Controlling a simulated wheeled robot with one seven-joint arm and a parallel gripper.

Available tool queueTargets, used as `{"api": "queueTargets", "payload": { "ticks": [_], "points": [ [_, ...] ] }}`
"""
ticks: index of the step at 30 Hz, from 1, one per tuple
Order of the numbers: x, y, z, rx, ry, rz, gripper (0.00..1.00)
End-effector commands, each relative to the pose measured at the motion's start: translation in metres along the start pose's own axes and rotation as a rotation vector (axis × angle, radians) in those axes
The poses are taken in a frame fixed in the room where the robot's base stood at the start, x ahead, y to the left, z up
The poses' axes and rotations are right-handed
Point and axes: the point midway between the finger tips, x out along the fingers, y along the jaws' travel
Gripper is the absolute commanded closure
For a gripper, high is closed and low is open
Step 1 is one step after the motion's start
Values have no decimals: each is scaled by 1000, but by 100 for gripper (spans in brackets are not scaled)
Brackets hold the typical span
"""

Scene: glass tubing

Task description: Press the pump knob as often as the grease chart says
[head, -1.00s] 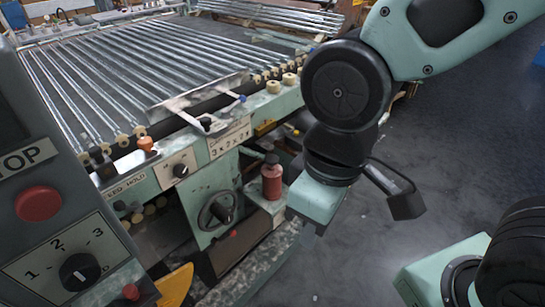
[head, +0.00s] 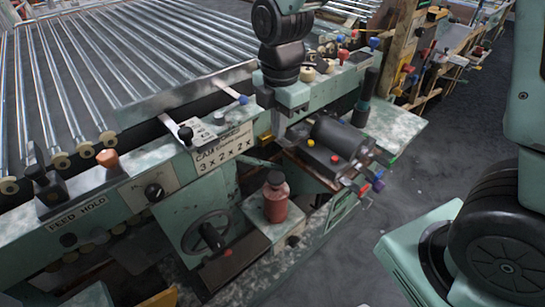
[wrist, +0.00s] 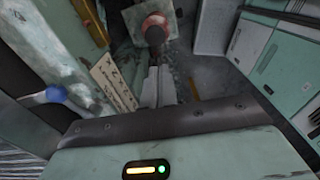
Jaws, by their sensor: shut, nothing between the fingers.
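The pump is a red canister (head: 275,203) with a dark round knob (head: 275,178) on top, low on the machine's front. In the wrist view the knob (wrist: 155,35) shows just beyond my fingertips, with red around it. My gripper (head: 280,132) is shut and empty, pointing down above the knob and apart from it in the head view; its fingers (wrist: 155,88) also show in the wrist view. The chart plate (head: 223,148) is on the machine's front, left of my gripper.
A handwheel (head: 205,232) is left of the pump. A feed hold panel (head: 75,225) is further left. A dark cylinder unit (head: 335,140) with coloured knobs is close right of my gripper. Glass tubes (head: 120,55) lie on the bed behind.

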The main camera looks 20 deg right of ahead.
Motion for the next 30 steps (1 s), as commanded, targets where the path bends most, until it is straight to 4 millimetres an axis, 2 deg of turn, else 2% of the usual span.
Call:
{"api": "queueTargets", "payload": {
  "ticks": [5, 17, 23, 30],
  "points": [
    [3, 5, 7, -44, -7, -1, 100],
    [9, 4, 6, -44, -6, -3, 100],
    [39, 4, 6, -47, -7, -6, 100],
    [89, 3, 7, -45, -7, -7, 100]
  ]
}}
